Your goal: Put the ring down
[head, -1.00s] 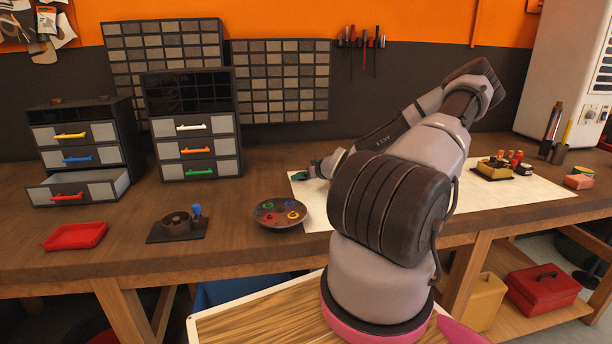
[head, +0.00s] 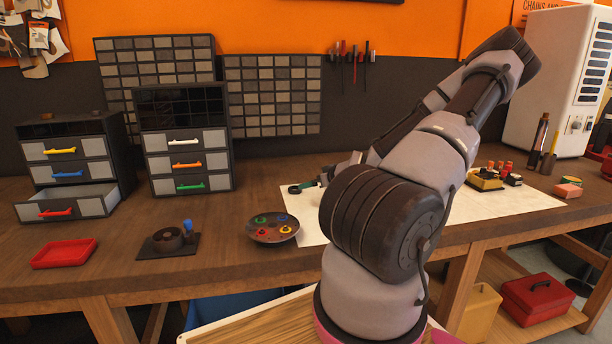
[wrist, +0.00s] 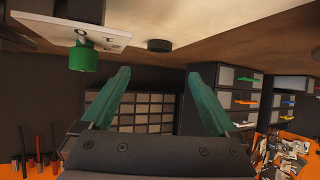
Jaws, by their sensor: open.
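A small dark ring (head: 294,189) lies at the left edge of the white sheet on the bench. In the wrist view, which is upside down, it appears as a low black disc (wrist: 159,45) resting on the bench surface, beyond and between my fingertips. My gripper (wrist: 158,76) is open, with its two green fingers spread wide and nothing between them. In the head view my gripper (head: 311,184) is just right of the ring, and the arm partly hides it. The ring looks apart from the fingers.
A round dish (head: 273,239) with coloured pieces stands in front of the ring. Drawer cabinets (head: 185,150) stand behind left. A green cylinder (wrist: 83,58) on a pale plate shows in the wrist view. A yellow block fixture (head: 485,181) stands on the sheet's right.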

